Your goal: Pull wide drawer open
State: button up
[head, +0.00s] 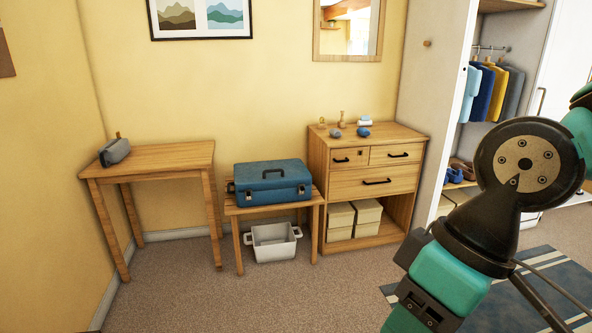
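A wooden chest (329,201) stands against the yellow back wall, right of the middle in the head view. Its wide drawer (348,185) lies below two small drawers and looks shut. A dark bar handle (377,182) is at the middle of its front. The two small drawers, left (340,166) and right (383,158), also look shut, each with its own dark handle. My arm shows large at the right, in front of and apart from the chest. I cannot make out my gripper in this view.
Small items, among them a blue one (363,132), stand on the chest. Cream boxes (340,214) fill its open lower shelf. Left of it, a low table (262,207) bears a blue case (272,184), above a white basket (275,245). Carpet (330,285) in front is clear.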

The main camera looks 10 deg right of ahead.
aim_at(350, 184)
jog(key=z, duration=0.2)
jog(key=i, duration=3.2)
jog(key=u, duration=0.25)
